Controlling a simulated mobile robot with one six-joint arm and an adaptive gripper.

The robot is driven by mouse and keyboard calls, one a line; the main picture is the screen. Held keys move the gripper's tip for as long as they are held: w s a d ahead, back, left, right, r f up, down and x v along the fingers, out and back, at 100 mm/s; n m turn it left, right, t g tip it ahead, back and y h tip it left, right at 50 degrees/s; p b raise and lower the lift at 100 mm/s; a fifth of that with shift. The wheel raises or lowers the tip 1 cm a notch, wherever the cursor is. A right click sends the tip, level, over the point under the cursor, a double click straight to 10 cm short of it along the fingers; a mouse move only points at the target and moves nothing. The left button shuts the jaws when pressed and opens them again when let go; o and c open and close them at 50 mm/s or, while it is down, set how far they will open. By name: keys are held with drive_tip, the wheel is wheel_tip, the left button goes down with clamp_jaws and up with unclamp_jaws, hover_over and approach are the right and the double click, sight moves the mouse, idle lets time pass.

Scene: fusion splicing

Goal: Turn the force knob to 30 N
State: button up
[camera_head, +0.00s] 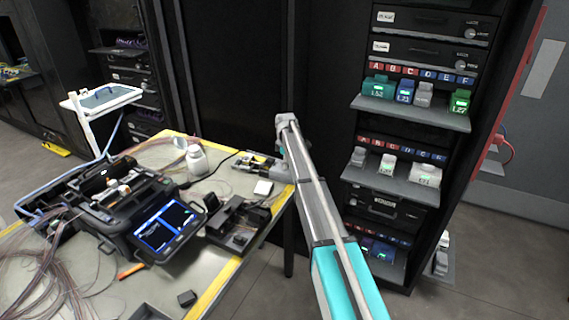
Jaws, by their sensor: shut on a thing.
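My arm reaches in from the lower right, and its wrist is above the table's far right corner. My gripper (280,165) is small and mostly covered by the arm there, at the right end of a low metal device (256,163). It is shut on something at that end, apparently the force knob. The knob itself, its scale and its setting are hidden or too small to read.
A black splicer with a lit screen (166,226) fills the table's middle. A white bottle (196,161), a small white block (263,188) and dark fixtures (238,222) are near the device. A rack with shelves (410,110) stands to the right.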

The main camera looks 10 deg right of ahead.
drive_tip(key=shift+w, duration=0.1)
clamp_jaws()
drive_tip(key=shift+a, duration=0.1)
